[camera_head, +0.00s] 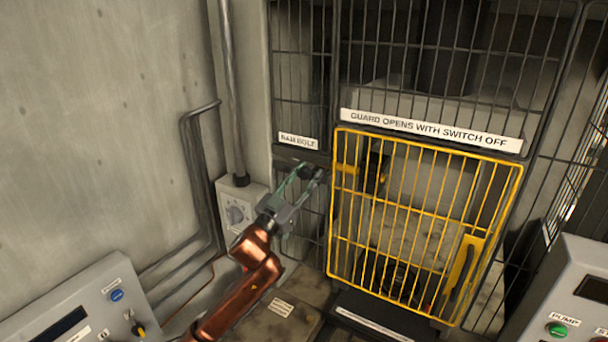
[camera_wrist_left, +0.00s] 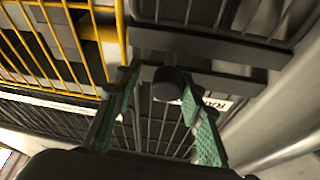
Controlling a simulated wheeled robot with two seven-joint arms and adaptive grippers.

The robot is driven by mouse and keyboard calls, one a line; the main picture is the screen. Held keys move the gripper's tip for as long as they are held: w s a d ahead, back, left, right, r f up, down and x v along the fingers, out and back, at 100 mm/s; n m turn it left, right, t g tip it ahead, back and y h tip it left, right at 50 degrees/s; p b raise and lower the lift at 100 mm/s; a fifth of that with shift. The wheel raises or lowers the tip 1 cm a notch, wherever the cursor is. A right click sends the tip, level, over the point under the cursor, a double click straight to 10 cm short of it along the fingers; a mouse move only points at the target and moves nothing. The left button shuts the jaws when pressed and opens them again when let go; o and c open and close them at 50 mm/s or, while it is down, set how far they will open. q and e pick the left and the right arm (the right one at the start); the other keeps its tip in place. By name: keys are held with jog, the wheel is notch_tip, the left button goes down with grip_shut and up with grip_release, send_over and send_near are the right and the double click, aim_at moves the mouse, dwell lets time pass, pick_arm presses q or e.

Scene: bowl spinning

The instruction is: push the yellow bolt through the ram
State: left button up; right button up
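My left gripper (camera_head: 307,173) reaches up to a dark round knob (camera_head: 304,172) below the RAM BOLT label (camera_head: 298,141). In the left wrist view the knob (camera_wrist_left: 167,84) lies between the green fingers of the left gripper (camera_wrist_left: 158,88). The fingers are spread, with a gap at the left finger; I cannot tell whether the right finger touches it. A short yellow bar (camera_head: 346,169) shows right of the knob, at the guard's left edge; it may be the bolt. The dark ram part (camera_head: 376,172) behind the guard is partly hidden by bars. My right gripper is not seen.
The yellow barred guard (camera_head: 430,148) stands shut, with its handle (camera_head: 465,265) at the right. Dark mesh panels surround it. A grey switch box (camera_head: 237,212) and pipes are on the left wall. Control consoles (camera_head: 85,305) stand at both lower corners.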

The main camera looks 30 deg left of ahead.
pick_arm(q)
jog(key=shift+o, duration=0.3)
jog(key=shift+s+a, duration=0.1)
jog(key=shift+a, duration=0.1)
jog(key=v, duration=1.1)
jog(key=shift+s+f, duration=0.2)
jog(key=shift+s, duration=0.15)
